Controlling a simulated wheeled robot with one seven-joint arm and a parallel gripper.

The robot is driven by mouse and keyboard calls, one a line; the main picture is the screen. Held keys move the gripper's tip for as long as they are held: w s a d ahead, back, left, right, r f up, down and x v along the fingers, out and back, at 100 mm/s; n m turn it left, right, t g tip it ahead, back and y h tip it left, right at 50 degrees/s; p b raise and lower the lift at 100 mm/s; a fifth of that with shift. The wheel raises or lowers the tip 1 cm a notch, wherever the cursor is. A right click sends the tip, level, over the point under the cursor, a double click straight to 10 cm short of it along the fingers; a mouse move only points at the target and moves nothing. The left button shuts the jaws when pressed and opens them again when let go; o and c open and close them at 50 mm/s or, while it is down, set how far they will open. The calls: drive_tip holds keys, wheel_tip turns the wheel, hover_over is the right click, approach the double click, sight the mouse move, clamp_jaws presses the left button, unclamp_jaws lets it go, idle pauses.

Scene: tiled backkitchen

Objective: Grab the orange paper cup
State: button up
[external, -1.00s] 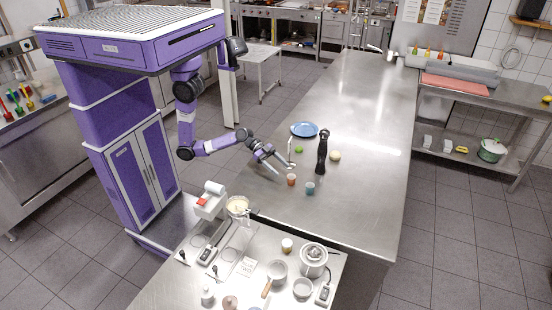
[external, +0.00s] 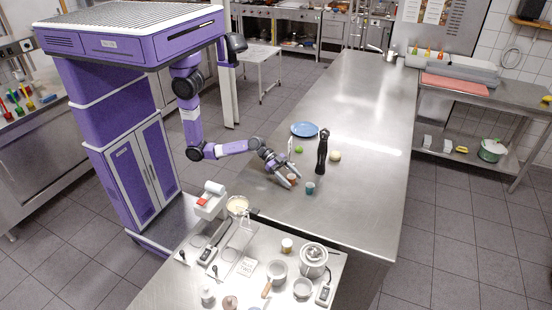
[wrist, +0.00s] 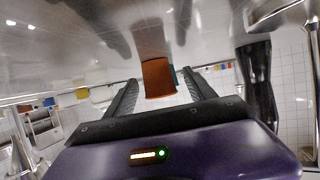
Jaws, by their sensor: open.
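The orange paper cup (external: 292,177) stands on the steel counter, partly hidden by my gripper in the external view. In the wrist view the orange cup (wrist: 157,78) lies between the two fingers, near their tips. My gripper (external: 291,180) is open, low over the counter, with its fingers on either side of the cup. Whether either finger touches the cup cannot be told. In the wrist view my gripper (wrist: 160,88) shows both fingers spread apart.
A teal cup (external: 310,188) stands close to the right of the orange cup. A tall black pepper mill (external: 322,152) stands behind. A blue plate (external: 304,129), a green lime-like item (external: 299,150) and a pale round item (external: 335,156) are further back. The counter's right side is clear.

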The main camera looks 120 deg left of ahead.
clamp_jaws()
